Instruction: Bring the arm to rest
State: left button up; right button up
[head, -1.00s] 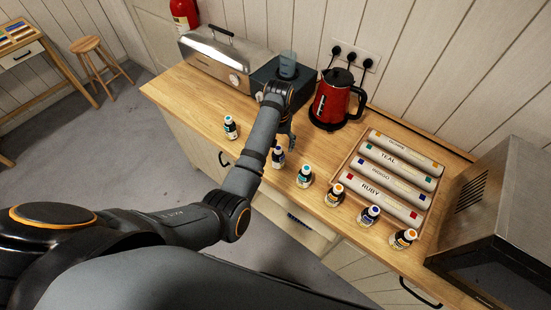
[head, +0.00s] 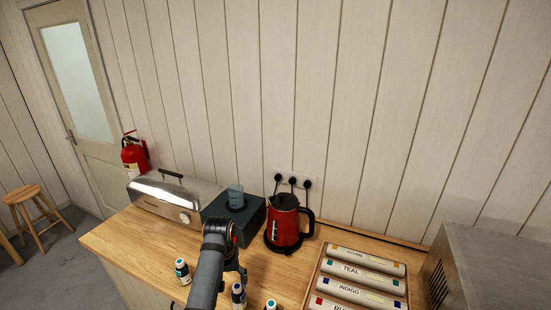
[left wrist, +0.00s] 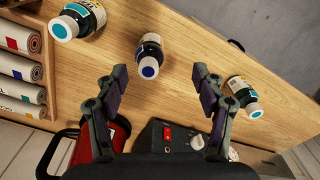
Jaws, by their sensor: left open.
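My left arm (head: 207,280) reaches up from the bottom of the head view. My left gripper (head: 238,272) hangs from its end above the wooden counter. In the left wrist view the two fingers of the left gripper (left wrist: 160,80) are spread apart with nothing between them. A blue-capped bottle (left wrist: 149,56) stands just beyond the fingertips, apart from them. In the head view that bottle (head: 239,295) is just below the gripper. My right gripper does not show.
The counter (head: 135,240) also holds a steel toaster-like box (head: 160,200), a dark device (head: 245,222) with a cup, a red kettle (head: 284,225) and a tray of labelled rolls (head: 360,271). Teal-capped bottles (head: 182,271) stand either side. A metal oven-like box (head: 480,270) is at right.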

pick_arm(q)
jog(key=s+a+f+t, duration=0.1)
jog(key=s+a+f, duration=0.2)
jog(key=s, duration=0.3)
jog(key=s+a+f, duration=0.2)
jog(key=s+a, duration=0.2)
jog(key=s, duration=0.2)
jog(key=s+r+m+t, duration=0.2)
jog(key=s+r, duration=0.2)
jog(key=s, duration=0.8)
jog(key=s+a+f+g+y+b, duration=0.1)
jog(key=a+f+b, duration=0.15)
jog(key=f, duration=1.25)
jog(key=a+f+b, duration=0.1)
jog(key=f+b, duration=0.3)
jog(key=f, duration=1.2)
jog(key=s+f+b, duration=0.3)
jog(key=s+f, duration=0.6)
jog(key=f, duration=0.3)
jog(key=s+a+f+g+b, duration=0.1)
jog(key=s+f+b, duration=0.2)
jog(key=s+f, duration=0.7)
notch_tip(320, 180, down, 3)
jog(key=shift+s+r+b, duration=0.15)
jog(key=shift+s+b, duration=0.15)
